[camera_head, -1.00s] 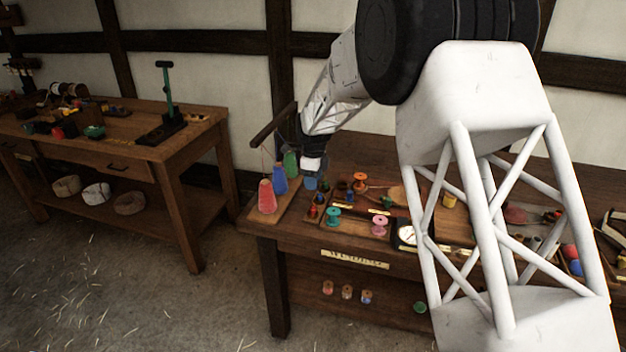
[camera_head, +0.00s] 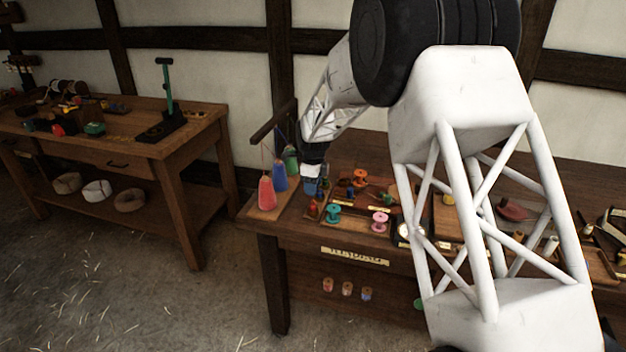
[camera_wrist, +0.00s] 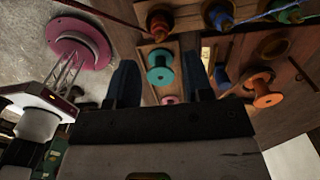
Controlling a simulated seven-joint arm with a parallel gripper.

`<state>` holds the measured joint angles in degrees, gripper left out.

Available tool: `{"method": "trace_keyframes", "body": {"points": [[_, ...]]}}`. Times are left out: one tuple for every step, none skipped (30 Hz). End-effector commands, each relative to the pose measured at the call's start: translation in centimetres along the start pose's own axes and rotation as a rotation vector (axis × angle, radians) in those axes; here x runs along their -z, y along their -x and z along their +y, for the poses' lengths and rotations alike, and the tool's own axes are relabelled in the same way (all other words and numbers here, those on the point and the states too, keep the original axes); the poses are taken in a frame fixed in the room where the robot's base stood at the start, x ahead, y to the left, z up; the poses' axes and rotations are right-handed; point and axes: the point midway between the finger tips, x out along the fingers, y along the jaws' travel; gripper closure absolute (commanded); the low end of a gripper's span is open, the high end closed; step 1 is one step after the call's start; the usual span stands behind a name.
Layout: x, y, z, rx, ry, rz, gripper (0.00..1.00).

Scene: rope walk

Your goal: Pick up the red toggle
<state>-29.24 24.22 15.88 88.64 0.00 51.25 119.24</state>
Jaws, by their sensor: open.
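I cannot single out a red toggle with certainty. A small reddish piece (camera_head: 313,208) stands at the left end of the bench trays, just below my gripper in the head view. My gripper (camera_head: 313,186) is open above the left part of the right bench. In the wrist view its two dark blue fingers (camera_wrist: 160,78) are apart, with nothing held between them. A teal spool (camera_wrist: 160,68) shows beyond the gap.
Red (camera_head: 266,194), blue (camera_head: 280,178) and green cones stand left of my gripper under a dark bar (camera_head: 273,122). Orange (camera_head: 359,178), teal (camera_head: 333,212) and pink (camera_head: 380,220) spools stand to the right. A second bench (camera_head: 150,150) is further left.

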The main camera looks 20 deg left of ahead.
Motion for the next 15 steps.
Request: {"method": "trace_keyframes", "body": {"points": [[0.0,-0.6,0.0,-0.002,0.000,0.001,0.53],[0.0,-1.0,0.0,-0.002,0.000,0.001,0.53],[0.0,-1.4,0.0,-0.002,0.000,0.001,0.53],[0.0,-1.8,0.0,-0.002,0.000,0.001,0.53],[0.0,-2.1,0.0,-0.002,0.000,0.001,0.53],[0.0,-2.5,0.0,-0.002,0.000,0.001,0.53],[0.0,-2.8,0.1,-0.002,0.000,0.001,0.53],[0.0,-3.1,0.1,-0.002,0.000,0.001,0.53],[0.0,-3.5,0.0,-0.002,0.000,0.001,0.53],[0.0,-3.8,0.0,-0.001,0.000,0.001,0.53],[0.0,-4.1,0.0,0.000,0.000,0.000,0.53],[0.0,-4.5,0.0,0.000,0.000,0.000,0.53],[0.0,-4.8,0.0,0.000,0.000,0.000,0.53],[0.0,-5.1,0.0,-0.001,0.000,0.000,0.53],[0.0,-5.5,0.0,-0.001,0.000,0.001,0.53]]}}
